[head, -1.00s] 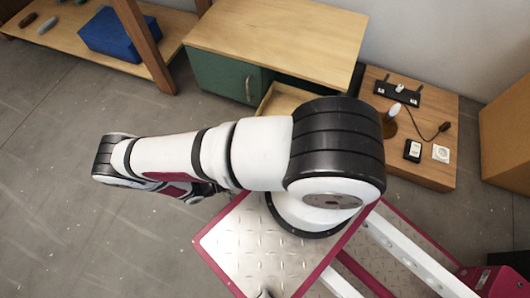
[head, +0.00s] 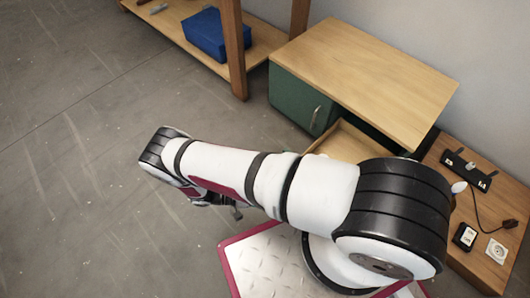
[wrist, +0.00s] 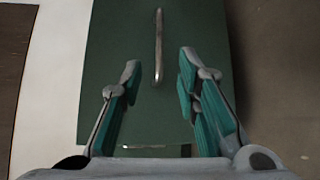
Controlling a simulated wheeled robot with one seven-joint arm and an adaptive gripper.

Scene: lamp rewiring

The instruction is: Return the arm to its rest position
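My arm (head: 290,188) stretches from lower right toward the left across the head view, above the floor and my base. My gripper (wrist: 160,62) shows in the wrist view with its two teal-padded fingers apart and nothing between them. Beyond the fingers is the green cabinet door (wrist: 205,18) with its upright metal handle (wrist: 159,48). The fingers appear apart from the handle. In the head view the gripper is mostly hidden beneath the arm. The green door (head: 297,100) also shows there, and it looks shut.
The wooden cabinet top (head: 365,75) stands behind the arm, with an open drawer (head: 345,142) below it. A low wooden table (head: 470,220) at right holds a black terminal strip (head: 468,168), a switch (head: 465,237) and a socket (head: 497,250). A blue box (head: 217,35) sits on a shelf. Floor at left is clear.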

